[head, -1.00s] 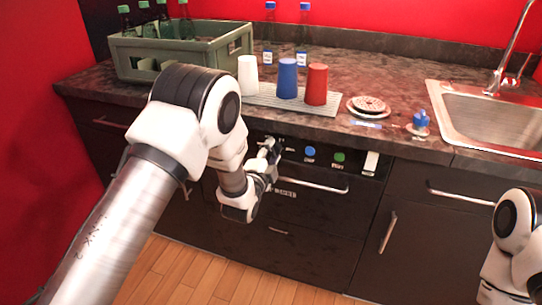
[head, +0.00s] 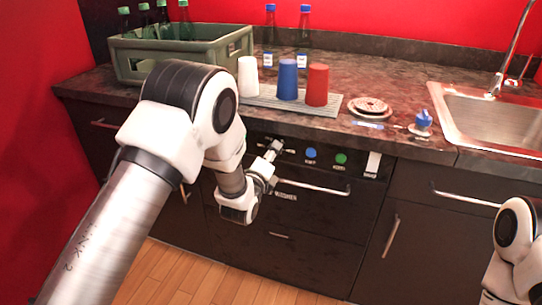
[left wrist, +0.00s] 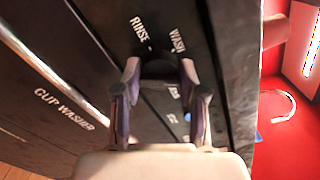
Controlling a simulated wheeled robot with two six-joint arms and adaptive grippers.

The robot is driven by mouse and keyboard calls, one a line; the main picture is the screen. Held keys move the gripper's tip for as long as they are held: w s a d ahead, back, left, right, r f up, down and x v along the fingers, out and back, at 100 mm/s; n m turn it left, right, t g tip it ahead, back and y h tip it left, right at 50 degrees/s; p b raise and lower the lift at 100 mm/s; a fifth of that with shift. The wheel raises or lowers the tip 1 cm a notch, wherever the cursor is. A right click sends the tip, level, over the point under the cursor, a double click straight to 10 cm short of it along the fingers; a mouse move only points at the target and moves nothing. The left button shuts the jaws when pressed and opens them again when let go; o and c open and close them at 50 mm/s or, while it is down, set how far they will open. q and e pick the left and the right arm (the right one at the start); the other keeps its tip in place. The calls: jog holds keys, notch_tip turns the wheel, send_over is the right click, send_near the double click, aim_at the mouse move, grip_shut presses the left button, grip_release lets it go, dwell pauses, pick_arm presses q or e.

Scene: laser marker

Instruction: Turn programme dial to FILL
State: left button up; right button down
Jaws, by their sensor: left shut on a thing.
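The cup washer's front panel (head: 292,150) is below the counter edge. My left gripper (head: 276,147) is at the panel's left part, beside the buttons. In the left wrist view, the two fingers of my left gripper (left wrist: 160,72) are closed around the dark programme dial (left wrist: 160,66). White labels RINSE and WASH stand around the dial; other labels are small or partly covered by a finger, and I cannot read FILL. The dial's pointer is not clear. My right gripper is out of view; only part of that arm shows at lower right.
A blue button (head: 310,153), a green button (head: 341,158) and a white switch (head: 373,163) sit right of the dial. A handle bar (head: 315,187) runs below. Above, the counter holds a bottle crate (head: 150,66), cups and a sink (head: 490,118).

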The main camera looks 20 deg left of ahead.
pick_arm(q)
jog(key=shift+m, duration=0.3)
jog(key=o, duration=1.2)
jog(key=shift+c, duration=0.2)
jog(key=s, duration=1.2)
jog(key=shift+a, duration=0.2)
jog(key=shift+f, duration=0.1)
